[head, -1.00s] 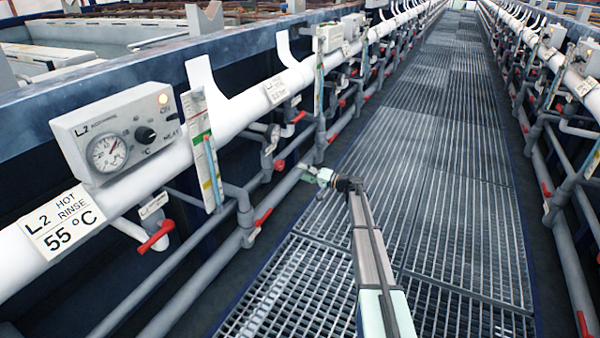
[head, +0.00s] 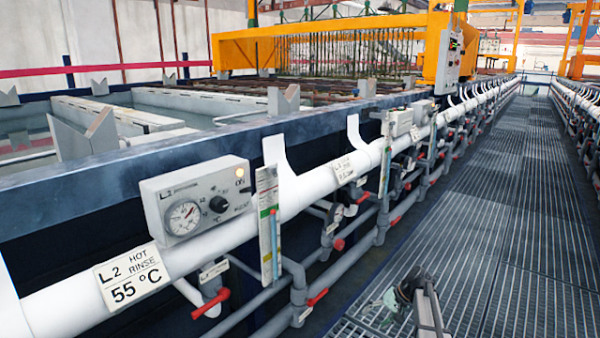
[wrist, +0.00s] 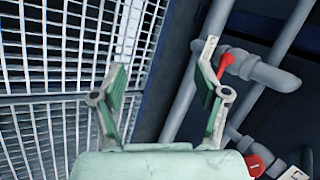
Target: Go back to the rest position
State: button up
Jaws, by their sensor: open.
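My gripper (wrist: 160,100) is open in the wrist view, its two green-padded fingers apart with nothing between them. Beyond the fingers are the grating floor, a dark strip of floor and grey pipes. In the head view my gripper shows small at the bottom, low over the walkway; its fingers are too small to make out there. A red valve handle (wrist: 226,63) shows just past the right finger in the wrist view; I cannot tell whether they touch.
The grated walkway (head: 490,190) runs away to the back right and is clear. On the left stand a control box (head: 200,200) with a dial, a "55 °C" sign (head: 132,277), a white pipe, grey pipes and red valve handles. Tanks and an orange gantry (head: 330,45) lie behind.

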jog(key=s+d+r+m+g+h, duration=0.1)
jog(key=s+d+r+g+h, duration=0.25)
jog(key=s, duration=0.65)
jog(key=s+d+r+m+h, duration=0.1)
jog(key=s+d+r+h, duration=0.2)
jog(key=s+d+h, duration=0.35)
jog(key=s+d+r+m+g+h, duration=0.1)
jog(key=s+d+r+m+h, duration=0.15)
jog(key=s+r, duration=0.75)
jog(key=s+d+r+m+g+h, duration=0.2)
jog(key=s+d+r+h, duration=0.2)
jog(key=s+r, duration=0.7)
jog(key=s+a+f+n+t+y+p, duration=0.1)
jog(key=a+f+n+y+p, duration=0.1)
jog(key=a+f+n+p, duration=0.4)
jog(key=s+a+f+n+y+p, duration=0.2)
jog(key=a+f+p, duration=0.4)
jog(key=f+p, duration=0.5)
jog(key=s+a+f+g+y+p, duration=0.1)
jog(key=s+a+f+y+p, duration=0.1)
jog(key=s+a+p, duration=0.5)
jog(key=s+a+f+n+g+y+p, duration=0.1)
jog(key=s+a+f+y+p, duration=0.1)
jog(key=s+a+p, duration=0.5)
jog(key=s+y+p, duration=0.1)
jog(key=s, duration=0.3)
jog(key=shift+s+a+f, duration=0.15)
jog(key=shift+a+f, duration=0.05)
jog(key=shift+a, duration=0.05)
